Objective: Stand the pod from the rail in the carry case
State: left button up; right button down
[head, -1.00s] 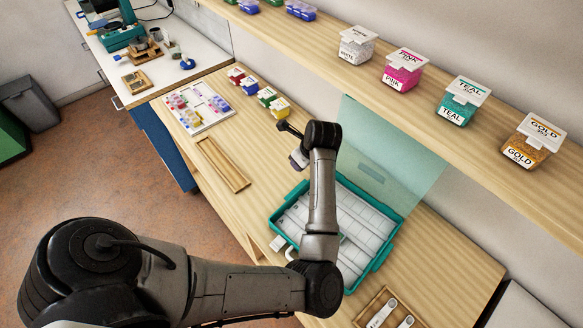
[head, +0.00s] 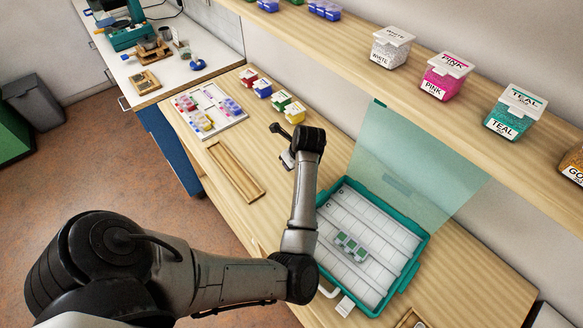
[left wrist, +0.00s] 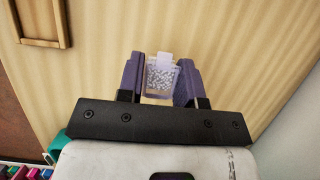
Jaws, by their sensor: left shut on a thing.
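My left gripper (left wrist: 161,80) is shut on a small clear pod (left wrist: 160,75) of whitish beads, seen between its purple fingers in the left wrist view. In the head view my left gripper (head: 287,159) is over the table, left of the carry case; the pod is too small to make out there. The carry case (head: 414,262) is open, teal with a white compartmented inside. Several green-and-white pods (head: 350,246) are in its middle. A long wooden tray (head: 235,172), perhaps the rail, lies left of the gripper and looks empty. My right gripper is not in view.
The case's translucent lid (head: 415,170) stands raised at its back. Small coloured pods (head: 282,101) stand in a row behind the gripper, beside a white board (head: 209,109) with coloured pieces. Labelled bead jars (head: 446,77) line the shelf above. The table around the wooden tray is clear.

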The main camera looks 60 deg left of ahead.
pick_arm(q)
notch_tip(320, 180, down, 4)
jog(key=shift+d+r+b, duration=0.1)
jog(key=shift+b, duration=1.05)
jog(key=shift+f, duration=0.2)
jog(key=o, duration=0.9)
